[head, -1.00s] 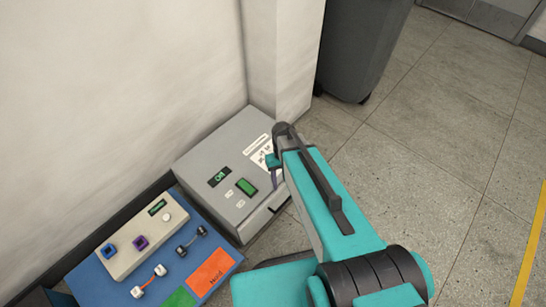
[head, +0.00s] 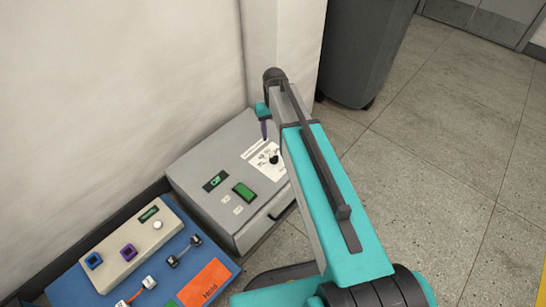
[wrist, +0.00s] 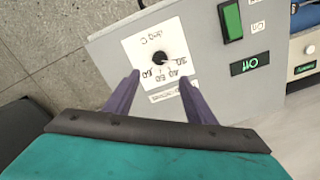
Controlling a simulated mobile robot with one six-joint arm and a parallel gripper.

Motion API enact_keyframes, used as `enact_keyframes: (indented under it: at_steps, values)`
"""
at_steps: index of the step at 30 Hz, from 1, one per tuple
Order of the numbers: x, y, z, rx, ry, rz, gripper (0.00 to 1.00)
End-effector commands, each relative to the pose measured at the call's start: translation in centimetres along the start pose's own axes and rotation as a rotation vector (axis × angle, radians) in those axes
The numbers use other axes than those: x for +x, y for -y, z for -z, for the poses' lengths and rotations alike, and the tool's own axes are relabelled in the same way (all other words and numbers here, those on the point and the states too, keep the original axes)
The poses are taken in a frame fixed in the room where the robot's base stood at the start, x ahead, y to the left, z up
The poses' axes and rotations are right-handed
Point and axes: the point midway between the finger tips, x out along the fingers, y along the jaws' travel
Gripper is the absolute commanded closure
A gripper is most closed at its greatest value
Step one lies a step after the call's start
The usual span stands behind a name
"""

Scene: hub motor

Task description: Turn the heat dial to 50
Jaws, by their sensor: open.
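The heat dial is a small black knob (wrist: 160,58) on a white scale plate (wrist: 140,48) with printed numbers, seen upside down in the wrist view. In the head view the knob (head: 274,160) shows beside my arm. The plate sits on a grey box (head: 188,176) with a green switch (head: 243,192) and a small dark display (head: 215,181) with green characters. My gripper (wrist: 160,84) is open and empty. Its two purple fingers are spread, with the knob beyond and between them in the wrist view, apart from it. The exact pointer setting is too small to read.
A wall rises behind, a dark bin (head: 357,60) stands at the back, and floor is clear to the right.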

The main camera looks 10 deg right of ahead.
Motion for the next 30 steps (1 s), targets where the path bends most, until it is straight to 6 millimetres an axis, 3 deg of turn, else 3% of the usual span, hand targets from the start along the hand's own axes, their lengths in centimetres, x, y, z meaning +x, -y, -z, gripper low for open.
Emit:
enact_keyframes:
  at_steps: [14,30]
  values:
    - [0.9,-0.1,-0.1,0.001,0.001,0.000,0.50]
    - [7.8,-0.1,-0.1,0.002,0.003,0.000,0.50]
